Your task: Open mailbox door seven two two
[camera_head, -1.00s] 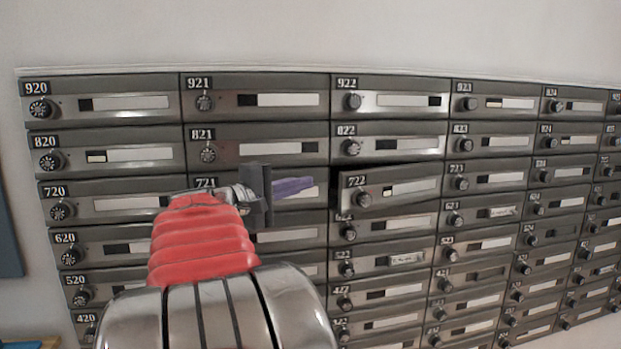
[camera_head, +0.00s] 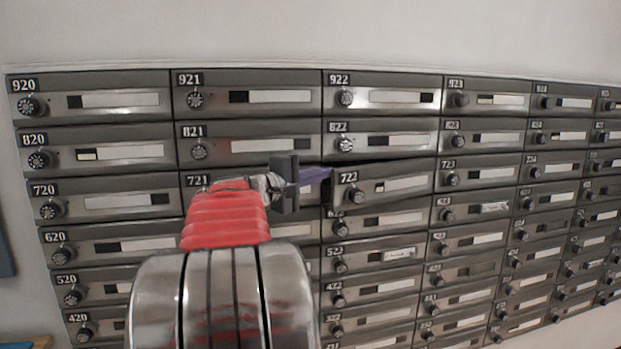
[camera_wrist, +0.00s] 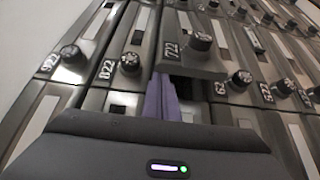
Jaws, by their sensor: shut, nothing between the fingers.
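Mailbox door 722 (camera_head: 382,187) is ajar in the head view. Its left edge stands out from the wall, and a dark gap shows along its top and left. Its round knob (camera_head: 355,194) is near that edge. The door also shows in the wrist view (camera_wrist: 184,62), tilted out, with a dark opening beside it. My gripper (camera_head: 326,173) has purple fingers and is shut and empty. Its tips are at the door's left edge, by the gap. In the wrist view the fingers (camera_wrist: 163,88) reach the dark opening; I cannot tell whether they touch the door.
Closed doors surround it: 822 (camera_head: 390,141) above, 721 (camera_head: 205,183) at left, partly hidden by my arm, and 723 (camera_head: 485,173) at right. Their round knobs stick out. The wall above the mailboxes (camera_head: 300,30) is bare.

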